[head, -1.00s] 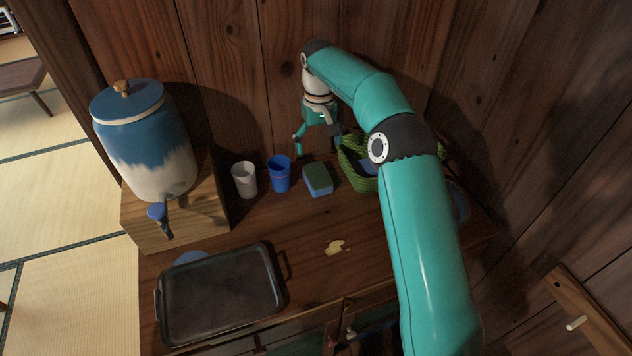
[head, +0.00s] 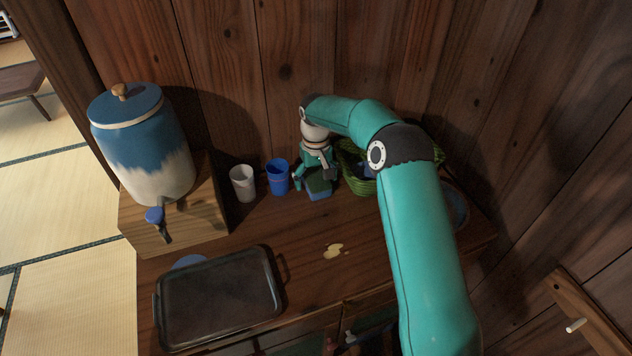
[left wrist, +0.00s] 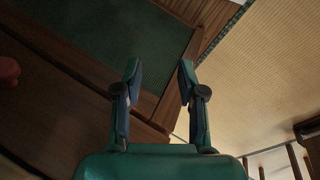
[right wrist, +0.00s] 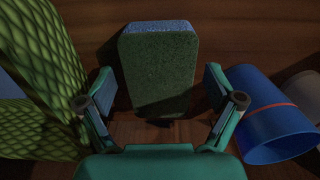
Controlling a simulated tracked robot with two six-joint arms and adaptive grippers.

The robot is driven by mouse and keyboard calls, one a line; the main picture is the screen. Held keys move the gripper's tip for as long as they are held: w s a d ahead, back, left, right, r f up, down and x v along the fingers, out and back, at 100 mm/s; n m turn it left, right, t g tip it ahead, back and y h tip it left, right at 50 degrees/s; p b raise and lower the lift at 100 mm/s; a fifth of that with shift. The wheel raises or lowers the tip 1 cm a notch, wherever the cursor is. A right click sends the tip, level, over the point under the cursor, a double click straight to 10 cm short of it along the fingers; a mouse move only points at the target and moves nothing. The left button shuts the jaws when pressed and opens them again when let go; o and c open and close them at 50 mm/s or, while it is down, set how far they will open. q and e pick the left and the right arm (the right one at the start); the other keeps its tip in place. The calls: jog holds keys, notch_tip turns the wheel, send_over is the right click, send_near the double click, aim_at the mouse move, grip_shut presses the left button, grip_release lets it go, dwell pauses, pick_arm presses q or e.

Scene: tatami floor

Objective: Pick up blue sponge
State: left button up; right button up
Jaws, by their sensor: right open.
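The blue sponge (head: 318,192) has a dark green top and lies on the wooden cabinet top between the blue cup and the green basket. In the right wrist view the sponge (right wrist: 160,70) lies ahead between the fingers, its blue edge at the far end. My right gripper (right wrist: 165,95) is open, with one finger on each side of the sponge; I cannot tell whether they touch it. In the head view my right gripper (head: 313,183) is directly over the sponge and partly hides it. My left gripper (left wrist: 158,75) is open and empty, away from the sponge.
A blue cup (head: 278,178) stands close left of the gripper, with a white cup (head: 243,183) beyond. A green basket (head: 357,181) is close on the right.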

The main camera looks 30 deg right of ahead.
jog(key=c, duration=0.8)
jog(key=shift+r, duration=0.1)
notch_tip(320, 180, up, 10)
jog(key=shift+w+r, duration=0.1)
jog(key=shift+r, duration=0.05)
notch_tip(320, 180, up, 10)
jog(key=p, duration=0.3)
send_over(316, 177)
jog(key=shift+f, duration=0.2)
jog(key=shift+o, duration=0.3)
